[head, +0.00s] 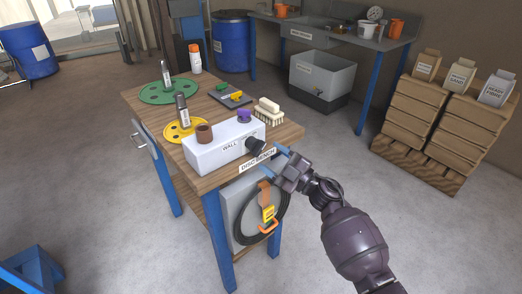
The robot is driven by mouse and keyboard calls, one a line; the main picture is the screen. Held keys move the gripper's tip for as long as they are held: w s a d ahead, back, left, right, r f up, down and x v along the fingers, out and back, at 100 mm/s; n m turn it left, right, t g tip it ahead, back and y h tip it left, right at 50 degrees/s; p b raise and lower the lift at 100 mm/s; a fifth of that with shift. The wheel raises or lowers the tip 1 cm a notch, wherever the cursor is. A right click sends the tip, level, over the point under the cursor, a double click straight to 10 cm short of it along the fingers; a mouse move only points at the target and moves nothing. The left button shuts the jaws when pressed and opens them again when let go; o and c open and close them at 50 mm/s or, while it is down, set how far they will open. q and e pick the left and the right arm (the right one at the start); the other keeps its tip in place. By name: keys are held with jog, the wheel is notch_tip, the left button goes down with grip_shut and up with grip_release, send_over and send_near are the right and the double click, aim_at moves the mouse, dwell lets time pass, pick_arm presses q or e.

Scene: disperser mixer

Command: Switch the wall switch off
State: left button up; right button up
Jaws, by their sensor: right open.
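A long white box (212,152) lies on the near edge of the wooden bench, its label beginning with "WALL"; the rest of the label is hard to read. A dark knob (255,145) sticks out at its right end. Which way the knob is set cannot be told. My right gripper (280,163) is open and empty just right of the bench's front corner, close to the knob and apart from it as far as I can see. My left gripper is not in view.
The bench (282,133) carries a green disc (155,95), a yellow disc (172,133), a brush (269,114) and a spray can (195,60). A brown cup (204,133) and a purple piece (244,116) are at the box. A coiled black cable (240,232) hangs below.

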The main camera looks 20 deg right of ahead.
aim_at(262, 150)
jog(key=shift+x, duration=2)
jog(key=c, duration=0.7)
